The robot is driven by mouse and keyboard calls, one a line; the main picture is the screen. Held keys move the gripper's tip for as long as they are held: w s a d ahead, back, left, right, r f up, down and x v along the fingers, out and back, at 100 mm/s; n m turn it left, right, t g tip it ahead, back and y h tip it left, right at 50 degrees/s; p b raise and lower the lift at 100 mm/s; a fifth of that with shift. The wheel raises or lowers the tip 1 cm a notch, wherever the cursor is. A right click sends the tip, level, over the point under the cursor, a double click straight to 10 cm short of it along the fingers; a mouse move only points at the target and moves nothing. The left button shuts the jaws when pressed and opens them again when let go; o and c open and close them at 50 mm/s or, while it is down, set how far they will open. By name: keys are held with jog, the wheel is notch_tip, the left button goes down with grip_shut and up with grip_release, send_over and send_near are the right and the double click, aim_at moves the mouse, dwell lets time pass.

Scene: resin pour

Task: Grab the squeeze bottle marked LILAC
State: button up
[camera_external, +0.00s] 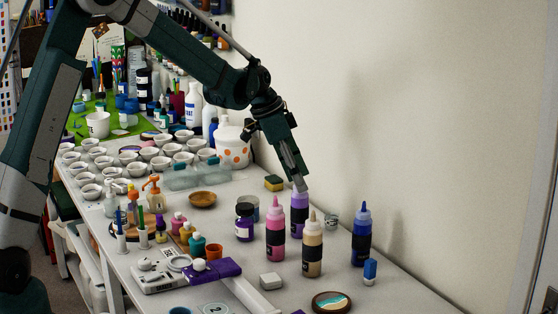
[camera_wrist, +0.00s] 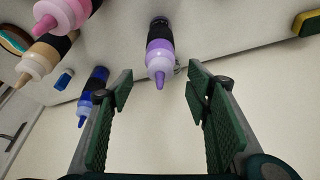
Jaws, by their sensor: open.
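The lilac squeeze bottle (camera_external: 300,220) stands upright on the table behind the pink bottle, with a pale purple body and a dark band. No lettering is readable on it. In the wrist view the lilac bottle (camera_wrist: 160,62) shows between my two fingers, its nozzle pointing toward me. My gripper (camera_external: 298,180) is just above the bottle's top in the outside view and covers its nozzle there. The green-padded fingers of my gripper (camera_wrist: 158,88) are spread apart, with nothing held between them.
A pink bottle (camera_external: 275,232) and a tan bottle (camera_external: 312,250) stand in front of the lilac one. A blue bottle (camera_external: 361,240) stands to the right. A yellow sponge (camera_external: 274,183) lies behind, near the wall.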

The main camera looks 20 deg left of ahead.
aim_at(301, 201)
notch_tip(301, 201, down, 5)
jog(key=shift+f, duration=0.1)
jog(key=shift+f, duration=0.1)
dwell(0.3)
jog(key=shift+x, duration=1.2)
jog(key=shift+d+f, duration=0.1)
jog(key=shift+x, duration=2.5)
jog(key=shift+d, duration=0.1)
jog(key=c, duration=1.1)
